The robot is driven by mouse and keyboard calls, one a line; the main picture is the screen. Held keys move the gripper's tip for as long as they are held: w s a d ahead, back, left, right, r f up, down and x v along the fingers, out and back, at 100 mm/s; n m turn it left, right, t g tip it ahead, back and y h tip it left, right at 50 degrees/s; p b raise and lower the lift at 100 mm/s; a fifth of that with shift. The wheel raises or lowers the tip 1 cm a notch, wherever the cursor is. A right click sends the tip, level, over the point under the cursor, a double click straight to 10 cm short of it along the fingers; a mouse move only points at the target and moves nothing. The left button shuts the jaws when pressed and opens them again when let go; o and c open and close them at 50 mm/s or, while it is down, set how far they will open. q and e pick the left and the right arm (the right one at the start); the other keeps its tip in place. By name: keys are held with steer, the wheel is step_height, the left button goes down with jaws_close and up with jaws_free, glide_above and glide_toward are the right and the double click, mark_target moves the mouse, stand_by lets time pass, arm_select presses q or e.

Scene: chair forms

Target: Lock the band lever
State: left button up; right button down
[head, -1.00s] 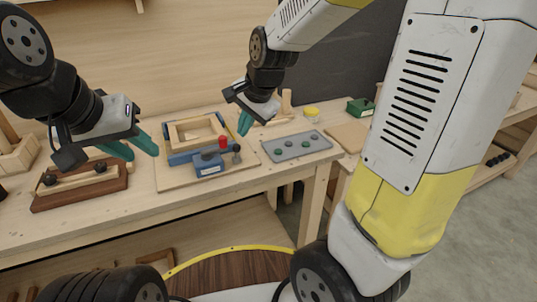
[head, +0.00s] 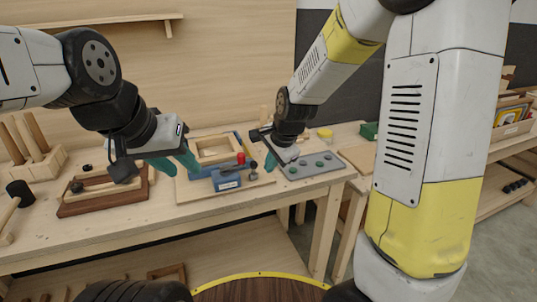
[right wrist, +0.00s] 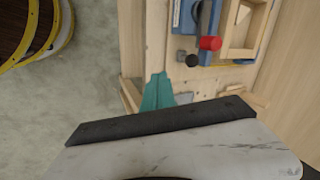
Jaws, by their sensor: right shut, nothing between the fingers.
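A blue clamp block (head: 227,180) with a red knob (head: 240,158) sits on a light wooden board (head: 200,192), in front of a wooden frame (head: 215,150). The lever with a dark knob (head: 253,165) stands at the block's right end. The dark knob (right wrist: 182,56) and red knob (right wrist: 209,43) also show in the right wrist view. My right gripper (head: 270,164) is shut and empty, just right of the lever; its teal fingers (right wrist: 157,92) look apart from the dark knob. My left gripper (head: 183,168) is open and empty, left of the block, near the board's left side.
A grey tray (head: 312,167) with green and dark round pieces lies right of the board. A dark-brown wooden jig (head: 105,196) with black knobs lies to the left. A mallet (head: 14,200) and a dowel rack (head: 32,163) stand farther left. The bench front is clear.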

mark_target(254, 171)
steer(key=w+a+f, duration=0.2)
steer(key=w+f, duration=0.2)
steer(key=w, duration=0.1)
steer(key=shift+w+a+f, duration=0.1)
steer(key=shift+a+f, duration=0.2)
steer(key=shift+a, duration=0.1)
steer(key=shift+w+a+r, duration=0.1)
steer(key=shift+w+a, duration=0.05)
steer(key=shift+w, duration=0.15)
steer(key=shift+w, duration=0.1)
